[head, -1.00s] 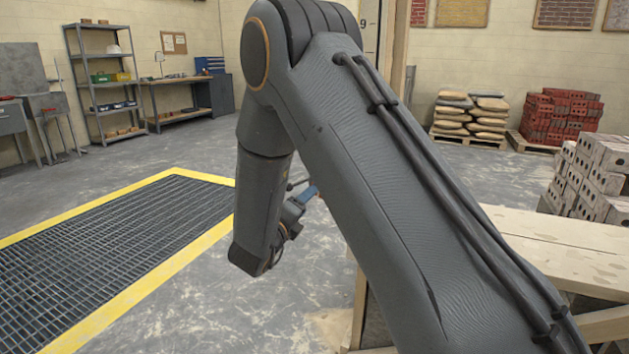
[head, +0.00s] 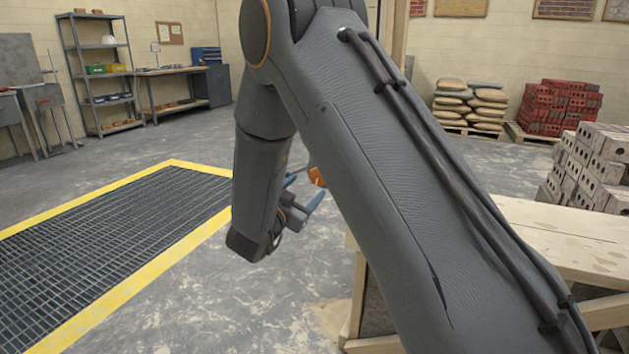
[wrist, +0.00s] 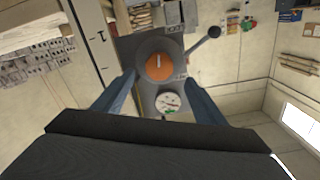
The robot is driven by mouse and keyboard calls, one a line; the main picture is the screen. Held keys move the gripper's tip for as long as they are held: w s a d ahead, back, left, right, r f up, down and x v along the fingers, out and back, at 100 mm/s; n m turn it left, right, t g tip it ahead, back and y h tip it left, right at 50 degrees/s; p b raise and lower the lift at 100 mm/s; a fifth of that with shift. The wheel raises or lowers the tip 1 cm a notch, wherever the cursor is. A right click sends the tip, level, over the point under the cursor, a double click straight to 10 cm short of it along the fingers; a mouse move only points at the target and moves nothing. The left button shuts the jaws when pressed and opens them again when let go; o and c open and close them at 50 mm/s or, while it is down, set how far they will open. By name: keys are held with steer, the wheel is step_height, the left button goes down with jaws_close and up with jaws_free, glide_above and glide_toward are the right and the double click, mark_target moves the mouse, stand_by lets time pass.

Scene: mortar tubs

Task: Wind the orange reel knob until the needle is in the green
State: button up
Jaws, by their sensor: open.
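The orange reel knob (wrist: 159,66) is round, with a pale line on its face, on a dark grey plate in the wrist view. It also shows small beside my arm in the head view (head: 317,176). A round white gauge (wrist: 168,103) with red and green marks sits just below the knob in the wrist view. The needle is too small to read surely. My gripper (wrist: 162,80) is open, its blue fingers on either side of the knob and gauge in that picture. I cannot tell whether they touch the knob. In the head view my gripper (head: 303,190) is partly hidden.
A lever with a black ball end (wrist: 213,31) sticks out from the plate, right of the knob. In the head view a wooden bench (head: 560,225) stands at right and a yellow-edged floor grate (head: 110,250) lies at left. Grey floor lies between them.

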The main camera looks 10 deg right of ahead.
mark_target(316, 177)
steer(key=w+d+n, duration=0.1)
steer(key=w, duration=0.1)
steer(key=w+d+n, duration=0.1)
steer(key=w+d, duration=0.1)
steer(key=w+d+n, duration=0.2)
steer(key=shift+w+b, duration=0.25)
steer(key=shift+b, duration=0.15)
steer(key=shift+a, duration=0.1)
steer(key=c, duration=1)
steer(key=shift+a, duration=0.4)
steer(key=shift+d, duration=0.2)
steer(key=shift+c, duration=0.2)
